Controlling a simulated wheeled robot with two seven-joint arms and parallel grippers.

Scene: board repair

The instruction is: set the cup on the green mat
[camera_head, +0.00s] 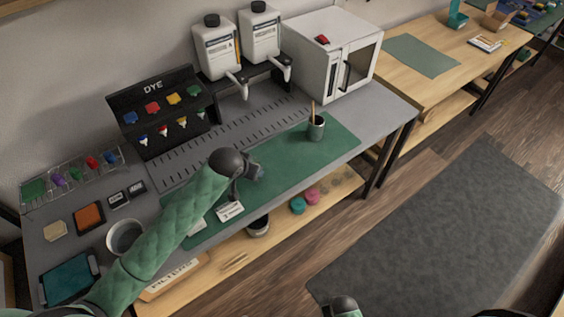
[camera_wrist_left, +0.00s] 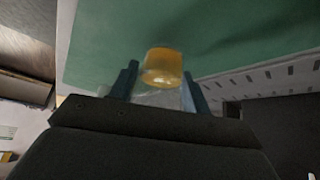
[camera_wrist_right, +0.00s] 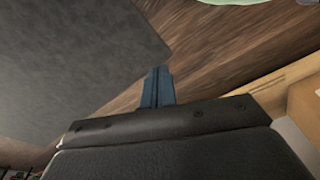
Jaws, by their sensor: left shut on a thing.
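The green mat (camera_head: 290,165) lies along the front of the grey worktable and fills the upper part of the left wrist view (camera_wrist_left: 110,40). My left gripper (camera_head: 250,172) is over the mat. In the left wrist view, its two fingers (camera_wrist_left: 160,88) are shut on a clear cup with amber contents (camera_wrist_left: 162,66). The cup is mostly hidden behind my gripper in the head view. I cannot tell whether its base touches the mat. In the right wrist view, my right gripper (camera_wrist_right: 157,88) has its fingers together and empty, out over the floor.
A grey pot with a brush (camera_head: 316,128) stands on the mat's right part. White label cards (camera_head: 229,211) lie near my left gripper. A pale bowl (camera_head: 125,237) and a tablet (camera_head: 68,281) are at left. The dye rack (camera_head: 155,110) and white bottles (camera_head: 217,50) stand behind.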

